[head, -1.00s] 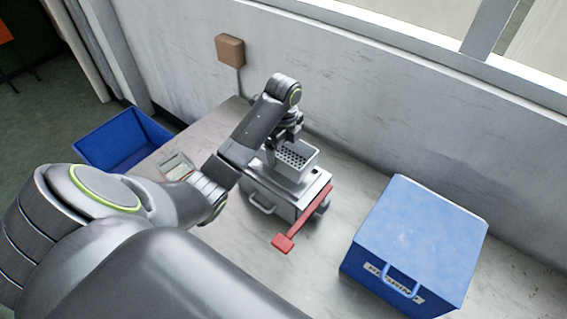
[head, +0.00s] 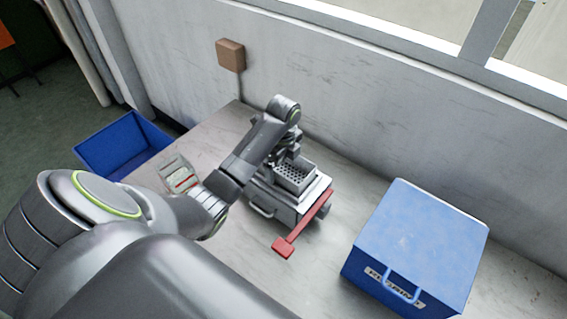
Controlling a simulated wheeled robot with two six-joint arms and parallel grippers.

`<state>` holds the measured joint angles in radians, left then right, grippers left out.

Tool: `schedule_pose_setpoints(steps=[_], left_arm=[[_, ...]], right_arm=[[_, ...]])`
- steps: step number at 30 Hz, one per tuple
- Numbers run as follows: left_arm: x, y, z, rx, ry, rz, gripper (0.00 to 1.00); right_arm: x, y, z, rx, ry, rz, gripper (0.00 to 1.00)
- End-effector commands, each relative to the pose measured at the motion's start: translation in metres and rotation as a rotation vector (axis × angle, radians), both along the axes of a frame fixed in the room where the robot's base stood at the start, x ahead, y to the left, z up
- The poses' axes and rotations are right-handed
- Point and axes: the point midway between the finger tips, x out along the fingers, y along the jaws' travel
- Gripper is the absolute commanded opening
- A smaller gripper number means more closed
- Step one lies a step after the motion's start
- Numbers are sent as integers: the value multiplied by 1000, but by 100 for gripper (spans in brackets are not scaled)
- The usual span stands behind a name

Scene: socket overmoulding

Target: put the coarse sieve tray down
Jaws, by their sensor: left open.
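The coarse sieve tray (head: 296,174) is a small grey box with a perforated floor. It sits on top of the grey metal machine (head: 282,211) with the red lever, and looks level. My left gripper (head: 284,158) is at the tray's back left side, open, with its fingers close to the tray wall. I cannot tell whether the fingers touch it. The tray's left side is partly hidden by the gripper and wrist. My right gripper is not in view.
The red lever (head: 296,231) sticks out at the machine's front right. A blue box with a handle (head: 420,240) stands to the right. A clear container (head: 177,172) lies left, and a blue bin (head: 122,146) is beyond the table's left end. The wall is close behind.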

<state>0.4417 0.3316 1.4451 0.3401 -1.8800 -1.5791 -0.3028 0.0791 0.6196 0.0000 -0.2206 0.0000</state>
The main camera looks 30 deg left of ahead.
Motion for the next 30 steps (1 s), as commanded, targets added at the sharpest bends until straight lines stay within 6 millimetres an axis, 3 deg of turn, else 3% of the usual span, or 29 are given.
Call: schedule_pose_setpoints(steps=[5,10,13,21,30], left_arm=[[1,0,6,1,-2,0,100],[1,1,32,3,-6,-1,100],[1,0,61,2,-5,0,100],[0,0,93,0,0,1,100],[0,0,119,-1,0,1,100]], right_arm=[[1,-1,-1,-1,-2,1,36],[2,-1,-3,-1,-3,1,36],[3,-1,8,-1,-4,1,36],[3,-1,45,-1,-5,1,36],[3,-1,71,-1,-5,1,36]])
